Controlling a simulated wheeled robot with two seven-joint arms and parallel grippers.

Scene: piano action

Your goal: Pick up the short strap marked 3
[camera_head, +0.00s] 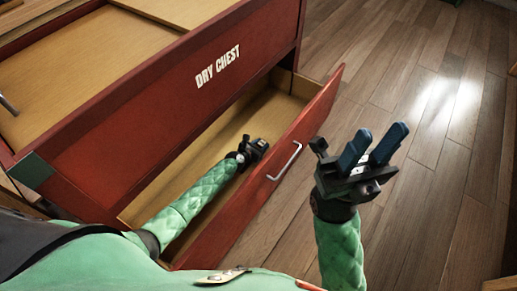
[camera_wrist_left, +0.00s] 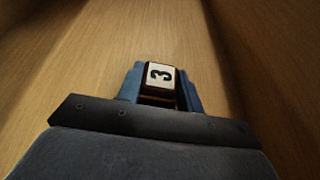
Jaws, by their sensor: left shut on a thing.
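The short strap marked 3 (camera_wrist_left: 160,75) sits between the blue fingers of my left gripper (camera_wrist_left: 162,88) in the left wrist view. Its pale face with a black 3 shows; the rest is hidden by the gripper. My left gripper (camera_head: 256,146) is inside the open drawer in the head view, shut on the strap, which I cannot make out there. My right gripper (camera_head: 372,148) is outside the drawer, to its right, with its two blue fingers apart and nothing between them.
The red drawer (camera_head: 318,112) stands pulled out from the red chest labelled DRY CHEST (camera_head: 218,68). Its front has a metal handle (camera_head: 285,161). The drawer's wooden walls stand close on both sides of my left gripper. Wooden floor (camera_head: 440,90) lies open at right.

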